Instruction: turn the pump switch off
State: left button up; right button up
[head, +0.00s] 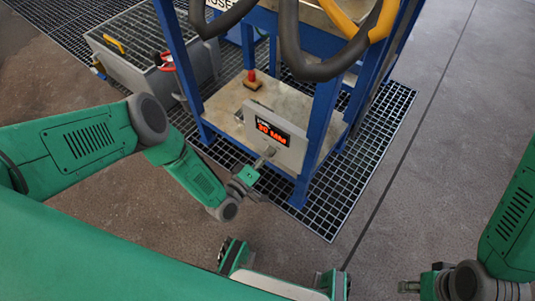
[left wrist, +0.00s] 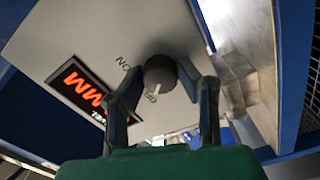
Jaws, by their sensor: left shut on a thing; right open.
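The pump switch (left wrist: 160,72) is a dark round knob with a white mark on a light grey panel (left wrist: 100,35). ON and OFF lettering shows beside it; the white mark points down in the left wrist view, near the OFF letters. My left gripper (left wrist: 165,85) is shut on the knob, one finger on each side. My right gripper (head: 407,287) is open and empty, low at the right, away from the panel.
A red-lit display (head: 272,132) sits on the panel beside the switch. The panel is on a blue frame (head: 320,120) with a red button (head: 252,77) on its shelf. A grey bin (head: 150,65) stands behind left. Floor on the right is clear.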

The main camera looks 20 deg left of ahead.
pick_arm(q)
jog(key=shift+s+a+f, duration=0.2)
jog(key=shift+f, duration=0.1)
jog(key=o, duration=1.1)
jog(key=shift+w+r, duration=0.1)
jog(key=v, duration=1.2)
